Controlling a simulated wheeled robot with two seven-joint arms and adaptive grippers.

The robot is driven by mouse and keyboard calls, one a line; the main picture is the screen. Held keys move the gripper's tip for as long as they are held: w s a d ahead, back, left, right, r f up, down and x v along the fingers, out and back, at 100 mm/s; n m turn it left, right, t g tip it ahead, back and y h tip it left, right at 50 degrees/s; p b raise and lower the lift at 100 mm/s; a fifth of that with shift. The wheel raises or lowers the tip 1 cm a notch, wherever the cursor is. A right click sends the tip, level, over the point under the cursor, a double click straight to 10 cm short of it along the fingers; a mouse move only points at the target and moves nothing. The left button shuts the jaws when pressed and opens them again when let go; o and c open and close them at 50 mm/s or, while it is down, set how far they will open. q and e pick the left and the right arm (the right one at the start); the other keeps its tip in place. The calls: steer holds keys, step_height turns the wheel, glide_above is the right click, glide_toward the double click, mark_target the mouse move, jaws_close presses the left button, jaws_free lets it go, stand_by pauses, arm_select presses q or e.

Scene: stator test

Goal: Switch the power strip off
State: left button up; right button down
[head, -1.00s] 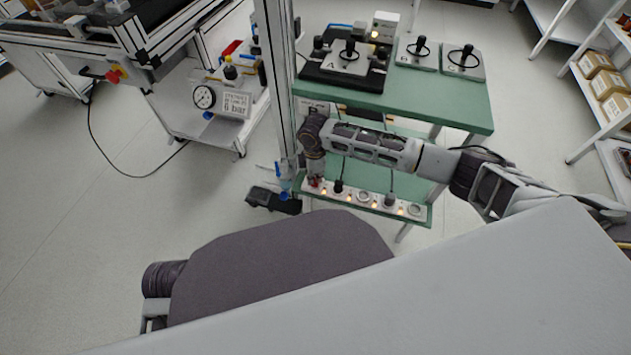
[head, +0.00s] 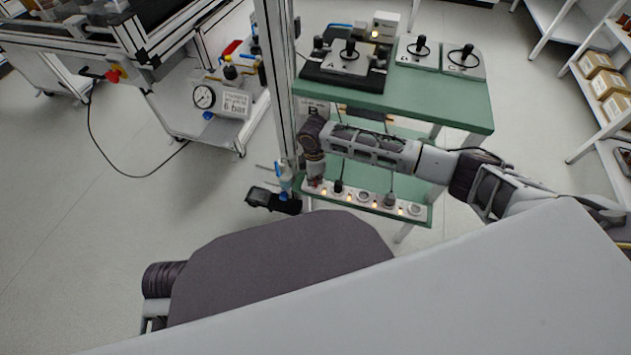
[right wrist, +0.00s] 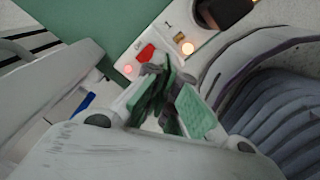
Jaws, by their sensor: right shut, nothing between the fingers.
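The white power strip (head: 351,202) lies along the front of the green lower shelf, with several sockets, plugs and lit orange lamps. My right gripper (head: 315,184) points down at the strip's left end; its fingertips are hard to make out there. In the right wrist view the strip (right wrist: 163,35) shows a red switch (right wrist: 145,53), a glowing red lamp (right wrist: 128,69) and an orange lamp (right wrist: 187,48). The right gripper's green-padded fingers (right wrist: 163,82) are shut and empty, right beside the red switch; I cannot tell whether they touch it. My left gripper is out of view.
The green upper shelf (head: 440,98) with control boxes stands above and behind my right forearm. A metal post (head: 281,95) rises close to the left of the gripper. A black device (head: 272,200) lies on the floor beside the post. Open floor is at left.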

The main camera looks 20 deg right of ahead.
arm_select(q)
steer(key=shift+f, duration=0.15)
arm_select(e)
steer(key=shift+f, duration=0.65)
stand_by(0.6)
steer(key=shift+s, duration=0.1)
step_height(320, 180, up, 3)
steer(key=p, duration=0.3)
steer(key=shift+f, duration=0.15)
steer(key=shift+r+p, duration=1.45)
steer(key=shift+p, duration=0.35)
steer(key=shift+r+p, duration=0.75)
steer(key=shift+p, duration=0.15)
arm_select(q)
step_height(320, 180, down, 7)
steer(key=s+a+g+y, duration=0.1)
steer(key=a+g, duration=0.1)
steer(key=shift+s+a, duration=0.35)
